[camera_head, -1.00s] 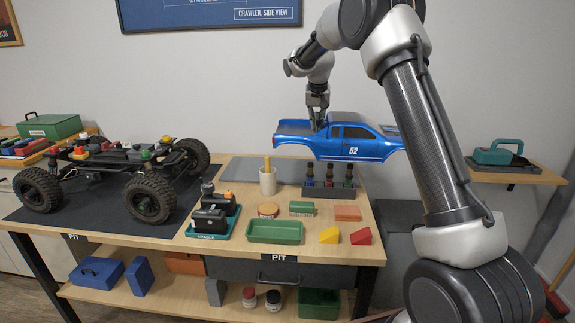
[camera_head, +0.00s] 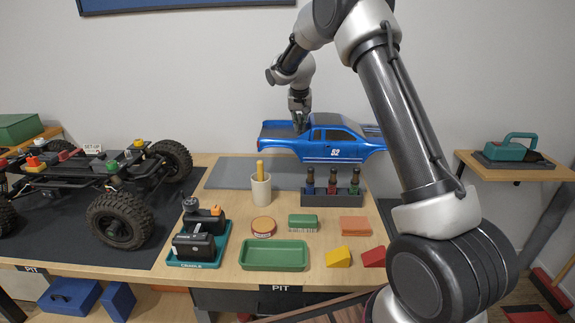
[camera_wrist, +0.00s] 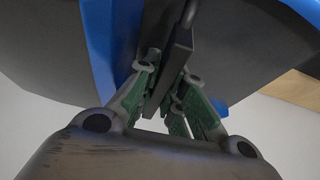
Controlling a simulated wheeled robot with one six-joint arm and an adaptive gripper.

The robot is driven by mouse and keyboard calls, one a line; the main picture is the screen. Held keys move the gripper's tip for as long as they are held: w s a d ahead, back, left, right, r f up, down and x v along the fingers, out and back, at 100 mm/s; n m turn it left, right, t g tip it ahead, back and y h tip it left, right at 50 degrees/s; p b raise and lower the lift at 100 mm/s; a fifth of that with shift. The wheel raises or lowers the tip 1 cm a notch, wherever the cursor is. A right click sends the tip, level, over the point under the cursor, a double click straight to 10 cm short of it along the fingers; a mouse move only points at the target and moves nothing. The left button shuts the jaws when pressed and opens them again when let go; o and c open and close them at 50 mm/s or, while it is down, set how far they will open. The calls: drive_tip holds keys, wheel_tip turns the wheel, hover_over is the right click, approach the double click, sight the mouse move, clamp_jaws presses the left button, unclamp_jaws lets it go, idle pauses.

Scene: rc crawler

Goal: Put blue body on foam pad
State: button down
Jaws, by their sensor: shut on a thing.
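The blue body (camera_head: 345,148), a pickup-truck shell marked 52, hangs in the air over the back of the workbench. My gripper (camera_head: 300,124) is shut on it from above, at the truck-bed end. A flat grey pad (camera_head: 228,174), apparently the foam pad, lies at the back of the bench. It is below and left of the body in the head view, bare on its left, its right part partly hidden.
A cup with a wooden handle (camera_head: 261,191) and a rack of bottles (camera_head: 331,198) stand in front of the pad, close below the body. A green tray (camera_head: 275,256) and small blocks lie nearer. A wheeled chassis (camera_head: 95,180) is at left.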

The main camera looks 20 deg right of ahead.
wheel_tip(320, 180, down, 9)
drive_tip(key=shift+f, duration=0.15)
idle(0.4)
drive_tip(key=c, duration=1.5)
unclamp_jaws()
drive_tip(key=shift+f, duration=0.15)
